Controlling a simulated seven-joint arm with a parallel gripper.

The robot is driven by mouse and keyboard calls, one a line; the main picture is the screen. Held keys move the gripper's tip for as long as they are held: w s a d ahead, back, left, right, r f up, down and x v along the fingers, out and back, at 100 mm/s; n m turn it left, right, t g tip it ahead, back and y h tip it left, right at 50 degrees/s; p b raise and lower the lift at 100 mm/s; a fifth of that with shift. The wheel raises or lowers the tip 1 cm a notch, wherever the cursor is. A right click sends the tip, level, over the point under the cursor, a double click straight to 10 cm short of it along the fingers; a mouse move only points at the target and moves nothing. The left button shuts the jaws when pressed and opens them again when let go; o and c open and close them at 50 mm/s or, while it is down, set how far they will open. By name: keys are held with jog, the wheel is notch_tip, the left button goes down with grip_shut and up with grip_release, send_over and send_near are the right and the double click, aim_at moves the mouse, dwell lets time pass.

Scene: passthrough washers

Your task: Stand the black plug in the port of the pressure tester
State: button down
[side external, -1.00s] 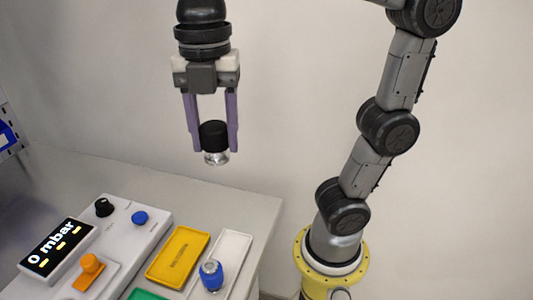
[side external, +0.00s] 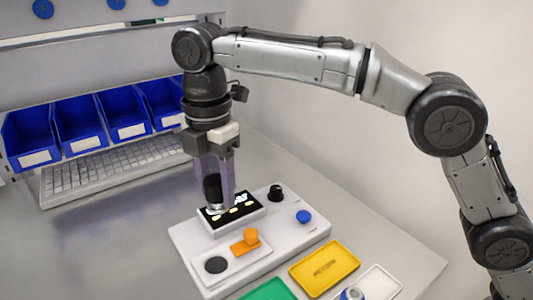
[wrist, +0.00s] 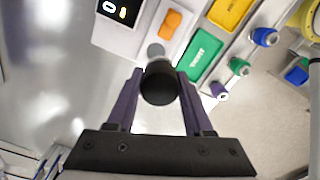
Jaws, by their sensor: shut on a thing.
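My gripper (side external: 216,196) is shut on the black plug (side external: 212,188), which has a black cap and a shiny metal lower end. In the wrist view the plug (wrist: 160,84) sits between the two purple fingers, its cap facing the camera. A dark round spot (side external: 216,265), seemingly the port, lies beside the orange knob (side external: 250,237). In the side view the gripper and plug stand in front of part of the display; the plug is held in the air.
A yellow tray (side external: 325,268), a green tray (side external: 268,291) and a white tray (side external: 378,284) with a blue-topped part lie in front of the tester. Blue bins (side external: 78,125) and a keyboard (side external: 110,172) stand behind. The table at left is clear.

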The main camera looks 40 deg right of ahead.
jog(key=shift+a+f, duration=0.35)
jog(key=shift+f, duration=1.3)
jog(key=shift+a+f, duration=0.35)
jog(key=shift+f, duration=1.25)
jog(key=shift+a+f, duration=0.35)
jog(key=shift+f, duration=1.3)
jog(key=shift+f, duration=0.45)
jog(key=shift+f, duration=0.6)
jog(key=shift+f, duration=0.15)
jog(key=shift+f, duration=0.4)
jog(key=shift+f, duration=0.35)
jog(key=shift+f, duration=0.3)
